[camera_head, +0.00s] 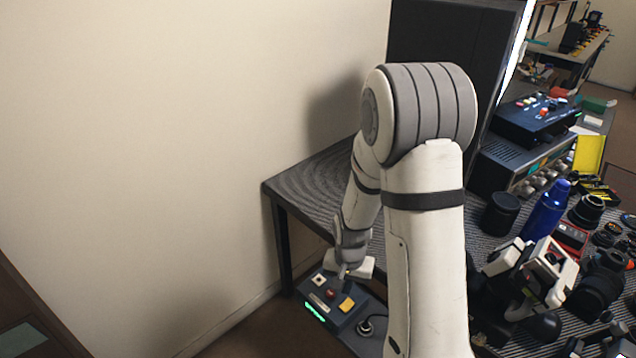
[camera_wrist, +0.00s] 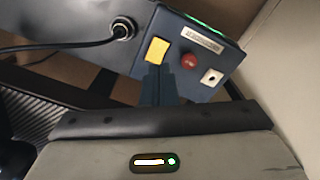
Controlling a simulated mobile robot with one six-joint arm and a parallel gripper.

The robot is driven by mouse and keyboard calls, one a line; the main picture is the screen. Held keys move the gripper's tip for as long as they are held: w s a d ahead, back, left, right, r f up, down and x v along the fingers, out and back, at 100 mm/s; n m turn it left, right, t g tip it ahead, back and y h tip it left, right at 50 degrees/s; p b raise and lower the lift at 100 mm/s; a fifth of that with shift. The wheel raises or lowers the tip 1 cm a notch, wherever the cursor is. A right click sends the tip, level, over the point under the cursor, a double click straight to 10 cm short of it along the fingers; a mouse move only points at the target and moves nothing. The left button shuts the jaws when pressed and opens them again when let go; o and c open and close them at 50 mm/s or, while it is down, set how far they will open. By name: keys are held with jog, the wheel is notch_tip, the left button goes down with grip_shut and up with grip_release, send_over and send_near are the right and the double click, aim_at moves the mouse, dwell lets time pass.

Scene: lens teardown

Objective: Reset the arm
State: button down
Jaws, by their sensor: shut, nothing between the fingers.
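A dark blue control box (camera_head: 325,293) sits low beside the end of the bench. It has a yellow button (camera_head: 346,304), a red button (camera_head: 331,293), a white square with a dark centre (camera_head: 319,280) and a green lit strip. My gripper (camera_head: 342,277) is over the box with its fingers shut and empty. In the wrist view the box (camera_wrist: 140,68) fills the top middle, and my gripper's fingertips (camera_wrist: 158,72) are at the lower edge of the yellow button (camera_wrist: 157,49). I cannot tell whether they touch it. The red button (camera_wrist: 191,62) is to their right.
A black cable (camera_wrist: 70,45) plugs into the box. The ribbed bench (camera_head: 320,180) stands behind my arm. To the right it holds a blue bottle (camera_head: 546,212), several lenses and a white-and-black device (camera_head: 540,270). A bare wall (camera_head: 180,120) is at left.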

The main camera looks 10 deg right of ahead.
jog(key=s+r+n+t, duration=0.1)
jog(key=s+r+n, duration=0.1)
jog(key=s+r, duration=0.5)
jog(key=s+r+n+t, duration=0.1)
jog(key=s+r, duration=0.6)
jog(key=r, duration=1)
jog(key=shift+d+r+n+t, duration=0.3)
jog(key=shift+n, duration=0.6)
